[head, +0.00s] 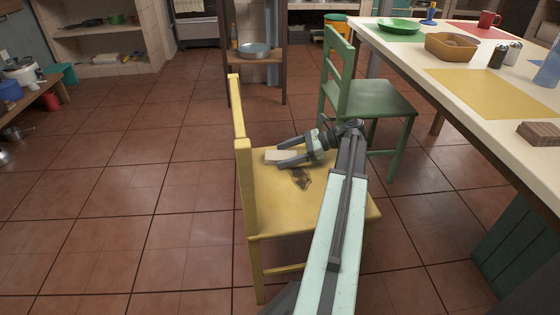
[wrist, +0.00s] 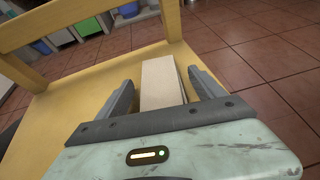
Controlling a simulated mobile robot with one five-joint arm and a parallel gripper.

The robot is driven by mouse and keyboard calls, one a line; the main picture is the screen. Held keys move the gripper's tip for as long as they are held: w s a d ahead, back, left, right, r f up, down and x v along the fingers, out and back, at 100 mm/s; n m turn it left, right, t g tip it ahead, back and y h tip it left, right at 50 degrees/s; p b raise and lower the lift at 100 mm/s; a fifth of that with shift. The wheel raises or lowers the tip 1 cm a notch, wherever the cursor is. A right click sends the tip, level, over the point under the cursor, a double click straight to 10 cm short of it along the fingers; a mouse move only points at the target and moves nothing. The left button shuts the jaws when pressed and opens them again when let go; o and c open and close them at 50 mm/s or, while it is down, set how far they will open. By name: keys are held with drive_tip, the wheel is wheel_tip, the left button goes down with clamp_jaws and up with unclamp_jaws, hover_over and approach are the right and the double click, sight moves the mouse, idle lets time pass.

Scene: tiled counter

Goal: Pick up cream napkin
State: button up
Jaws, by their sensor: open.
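The cream napkin (head: 281,156) is a small, flat, pale rectangle on the seat of the yellow chair (head: 275,210). In the wrist view the napkin (wrist: 162,83) lies between the two fingers, nearer the right one. My gripper (head: 284,154) is open, low over the seat, with a finger on each side of the napkin. In the wrist view a gap shows between my gripper (wrist: 160,90) and the napkin on the left side. The napkin's near end is hidden by the gripper's body. I cannot tell whether the right finger touches it.
The yellow chair's backrest (head: 243,165) rises just beyond the fingers. A green chair (head: 372,100) stands behind to the right. The table (head: 470,105) at the right carries a yellow mat (head: 495,92), a green plate (head: 399,26) and a brown dish (head: 452,46). The tiled floor at left is clear.

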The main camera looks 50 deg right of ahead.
drive_tip(key=c, duration=1.4)
drive_tip(key=shift+c, duration=0.2)
drive_tip(key=shift+r, duration=0.1)
